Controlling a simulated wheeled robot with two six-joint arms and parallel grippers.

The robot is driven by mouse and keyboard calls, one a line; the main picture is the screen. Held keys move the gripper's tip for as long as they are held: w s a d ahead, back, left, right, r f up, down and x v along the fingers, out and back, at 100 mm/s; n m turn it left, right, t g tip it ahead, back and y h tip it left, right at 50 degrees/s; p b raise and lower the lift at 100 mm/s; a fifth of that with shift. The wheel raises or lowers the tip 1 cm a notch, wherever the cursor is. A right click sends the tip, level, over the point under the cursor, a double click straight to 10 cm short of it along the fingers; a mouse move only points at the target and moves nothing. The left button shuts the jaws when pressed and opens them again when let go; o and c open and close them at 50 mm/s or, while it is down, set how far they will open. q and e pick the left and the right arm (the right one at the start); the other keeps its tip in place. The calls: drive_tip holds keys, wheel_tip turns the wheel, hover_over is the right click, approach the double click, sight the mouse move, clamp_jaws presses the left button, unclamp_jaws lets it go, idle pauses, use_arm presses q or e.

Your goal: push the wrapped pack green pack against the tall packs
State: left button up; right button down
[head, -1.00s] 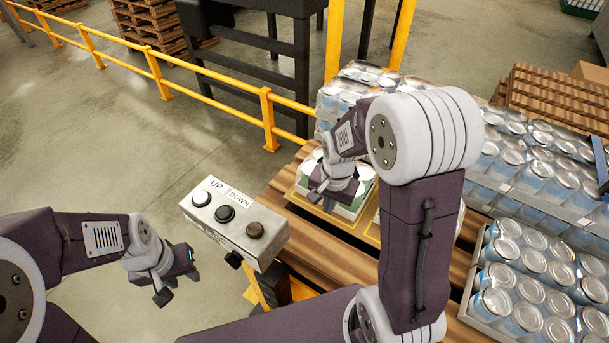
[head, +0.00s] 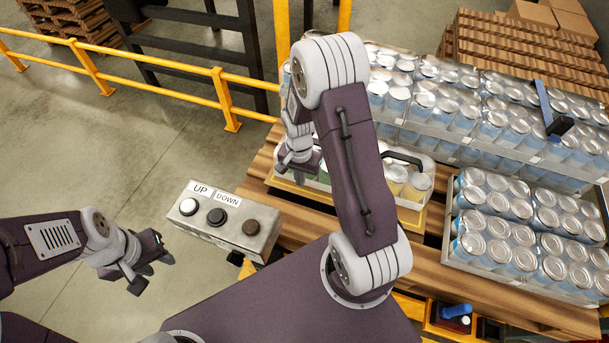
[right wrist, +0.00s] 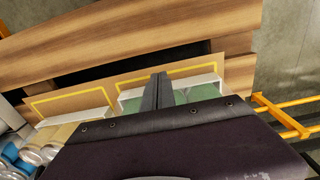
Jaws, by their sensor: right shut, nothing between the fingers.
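The green pack (head: 317,183) sits on the pallet in the head view, largely hidden behind my right arm and gripper. Its green can tops (right wrist: 205,92) show in the right wrist view in a pale tray. My right gripper (head: 297,170) is shut and empty at the pack's near left side; its fingertips (right wrist: 157,88) overlap the green pack in the wrist view. I cannot tell if they touch. The tall packs (head: 398,100) of blue-silver cans stand behind the green pack. My left gripper (head: 150,272) is open and empty, away from the pallet.
A pack with yellowish cans and a dark handle (head: 412,186) stands right of the green pack. A low blue can pack (head: 490,240) is at the right. A button box (head: 222,222) stands in front. A yellow railing (head: 160,72) runs behind left.

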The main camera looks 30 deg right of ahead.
drive_tip(key=f, duration=0.4)
drive_tip(key=shift+s+d, duration=0.1)
drive_tip(key=shift+s, duration=0.15)
drive_tip(key=shift+w+d+f+p, duration=0.2)
drive_tip(key=shift+w+d+p, duration=0.4)
drive_tip(key=shift+w+d, duration=0.8)
drive_tip(key=shift+d, duration=0.15)
use_arm(q)
drive_tip(key=shift+s+d+r, duration=0.1)
drive_tip(key=shift+s+r, duration=0.1)
drive_tip(key=shift+r, duration=0.55)
